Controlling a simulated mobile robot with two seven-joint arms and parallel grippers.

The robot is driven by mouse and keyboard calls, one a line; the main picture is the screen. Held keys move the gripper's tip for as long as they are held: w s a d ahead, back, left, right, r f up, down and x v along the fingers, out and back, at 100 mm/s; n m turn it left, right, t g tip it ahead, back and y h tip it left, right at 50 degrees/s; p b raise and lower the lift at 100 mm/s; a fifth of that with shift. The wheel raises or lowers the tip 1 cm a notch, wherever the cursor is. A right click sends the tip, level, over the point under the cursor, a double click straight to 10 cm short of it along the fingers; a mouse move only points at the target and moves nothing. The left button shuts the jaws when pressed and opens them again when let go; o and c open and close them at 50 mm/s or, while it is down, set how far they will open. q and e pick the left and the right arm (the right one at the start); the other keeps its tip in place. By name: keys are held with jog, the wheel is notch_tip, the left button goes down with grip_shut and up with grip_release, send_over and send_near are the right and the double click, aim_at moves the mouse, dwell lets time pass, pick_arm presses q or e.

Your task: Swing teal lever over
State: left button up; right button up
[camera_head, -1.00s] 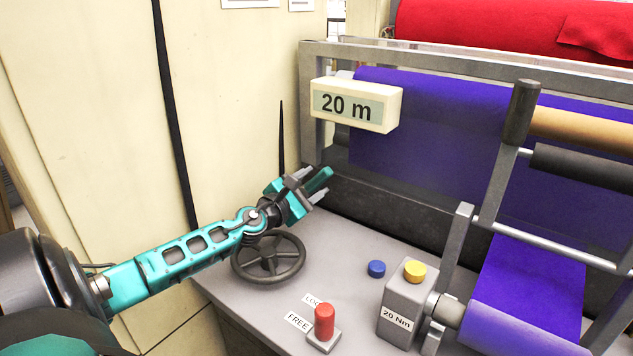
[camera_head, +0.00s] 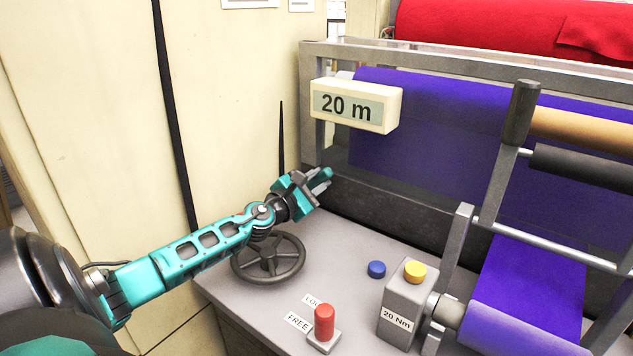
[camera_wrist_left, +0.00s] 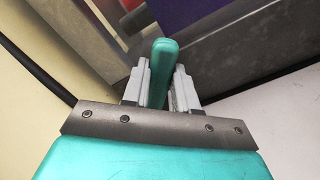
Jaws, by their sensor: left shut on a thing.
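The teal lever (camera_wrist_left: 160,70) stands between the two grey fingers of my left gripper (camera_wrist_left: 160,90) in the left wrist view, with its rounded tip showing past them. In the head view my left gripper (camera_head: 322,180) is shut on the lever near the back left corner of the grey machine top. Only a little of the lever shows there; its lower end is hidden by the gripper and wrist. My right gripper is not in view.
A black handwheel (camera_head: 268,258) lies below my left forearm. A red knob (camera_head: 324,322), a blue button (camera_head: 376,269) and a grey box with a yellow button (camera_head: 415,271) stand to the right. A 20 m display (camera_head: 356,106) hangs above, before purple felt (camera_head: 430,150).

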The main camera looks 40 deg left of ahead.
pick_arm(q)
grip_shut()
jog(key=shift+a, duration=0.1)
jog(key=shift+a+r+n, duration=0.3)
jog(key=shift+a+n, duration=0.1)
jog(key=shift+n, duration=0.6)
jog(key=o, duration=0.7)
grip_release()
jog(key=shift+d, duration=0.1)
